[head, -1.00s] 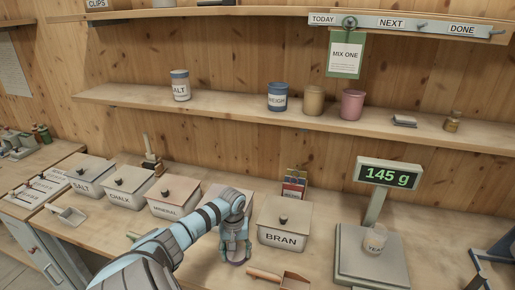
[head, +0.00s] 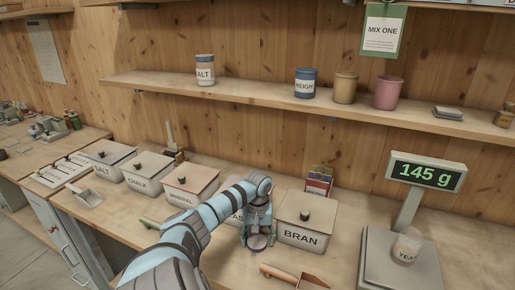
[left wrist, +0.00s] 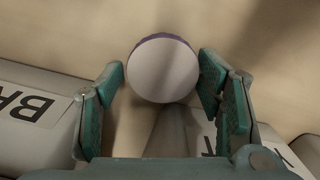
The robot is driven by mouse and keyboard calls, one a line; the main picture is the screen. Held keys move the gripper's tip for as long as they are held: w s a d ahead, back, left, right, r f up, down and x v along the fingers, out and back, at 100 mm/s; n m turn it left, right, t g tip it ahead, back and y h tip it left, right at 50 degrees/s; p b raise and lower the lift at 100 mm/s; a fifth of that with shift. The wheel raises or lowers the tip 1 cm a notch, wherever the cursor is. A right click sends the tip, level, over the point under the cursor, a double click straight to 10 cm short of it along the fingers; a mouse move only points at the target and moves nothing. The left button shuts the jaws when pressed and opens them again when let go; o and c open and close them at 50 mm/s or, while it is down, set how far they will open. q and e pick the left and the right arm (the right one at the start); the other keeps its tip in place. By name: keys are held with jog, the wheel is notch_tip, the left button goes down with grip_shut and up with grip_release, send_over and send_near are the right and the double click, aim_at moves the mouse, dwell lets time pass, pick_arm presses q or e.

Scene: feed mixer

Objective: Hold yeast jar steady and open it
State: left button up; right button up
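A small pale, translucent jar (head: 405,247) with a partly readable label starting "YEA" stands on the scale at the right in the head view. My left gripper (head: 257,232) points down at the bench in front of the bins, well left of that jar. Below its fingers is a round purple piece (head: 259,242), perhaps a lid. In the left wrist view this piece (left wrist: 163,69) shows a white round face and purple rim. My left gripper (left wrist: 160,85) is open there, the right finger close to the piece, the left finger apart. My right gripper is out of view.
The scale (head: 385,268) has a display (head: 427,172) reading 145 g. Lidded bins, including the bran bin (head: 303,218), line the bench behind my left gripper. Pots and a salt jar (head: 205,72) stand on the shelf.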

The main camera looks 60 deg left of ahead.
aim_at(257, 240)
pick_arm(q)
jog(key=shift+r, duration=0.1)
notch_tip(257, 240, up, 12)
jog(key=p, duration=0.1)
jog(key=shift+p, duration=0.4)
jog(key=shift+s, duration=0.1)
